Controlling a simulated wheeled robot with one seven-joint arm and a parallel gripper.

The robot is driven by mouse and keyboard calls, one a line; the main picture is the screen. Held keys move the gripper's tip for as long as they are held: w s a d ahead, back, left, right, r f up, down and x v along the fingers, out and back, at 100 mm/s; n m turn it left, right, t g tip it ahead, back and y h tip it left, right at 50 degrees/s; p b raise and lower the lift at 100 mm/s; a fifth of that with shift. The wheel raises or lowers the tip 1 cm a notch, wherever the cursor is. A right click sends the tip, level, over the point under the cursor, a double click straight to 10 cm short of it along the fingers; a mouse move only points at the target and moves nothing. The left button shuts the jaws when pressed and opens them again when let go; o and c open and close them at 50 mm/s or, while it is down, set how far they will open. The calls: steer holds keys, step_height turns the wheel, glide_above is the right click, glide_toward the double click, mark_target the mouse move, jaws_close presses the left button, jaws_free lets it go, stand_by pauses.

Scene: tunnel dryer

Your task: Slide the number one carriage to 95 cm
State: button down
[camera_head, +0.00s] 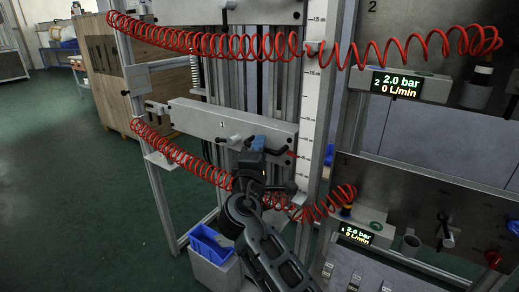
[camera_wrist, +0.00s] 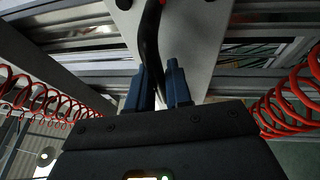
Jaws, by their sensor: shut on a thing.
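The number one carriage (camera_head: 200,117) is a grey plate marked 1, across the vertical rails below the upper carriage. Its right end is beside a white upright scale (camera_head: 314,95); the carriage's reading is too small to tell. My gripper (camera_head: 257,143) is at the carriage's lower right part. In the wrist view, my blue fingers (camera_wrist: 157,90) are shut on a black curved handle (camera_wrist: 150,40) that stands on the carriage plate (camera_wrist: 190,40). The gripped part of the handle is partly hidden by the fingers.
Red coiled hoses (camera_head: 180,155) hang across the frame near my arm. An upper plate (camera_head: 265,10) sits above on the rails. A panel with a pressure display (camera_head: 355,234) stands at right. A blue bin (camera_head: 210,243) is below left. Green floor (camera_head: 80,200) is open at left.

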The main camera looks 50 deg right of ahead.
steer(key=c, duration=1.1)
jaws_free()
steer(key=shift+a, duration=0.1)
steer(key=b+v, duration=0.1)
steer(key=v, duration=0.6)
steer(key=shift+s+a+f, duration=0.1)
steer(key=shift+s+a, duration=0.1)
steer(key=shift+a, duration=0.1)
steer(key=s+a+f+t+y+p, duration=0.1)
steer(key=s+a+f+y, duration=0.45)
steer(key=s+f, duration=0.3)
steer(key=s+a+f+t+y+p, duration=0.1)
steer(key=s+a+f+t+y, duration=0.1)
steer(key=s+a+f+y, duration=0.5)
steer(key=s+a+r+m+y, duration=0.1)
steer(key=s+r+m, duration=0.1)
steer(key=s, duration=0.5)
steer(key=s+a+r+m+y+p, duration=0.1)
steer(key=s+r+m, duration=0.2)
steer(key=s+r, duration=0.2)
steer(key=s+a+r+m+y, duration=0.1)
steer(key=s+r+m+y, duration=0.1)
steer(key=s, duration=0.9)
steer(key=shift+a+r+m+t, duration=0.1)
steer(key=shift+r+m+t, duration=0.2)
steer(key=shift+r, duration=0.45)
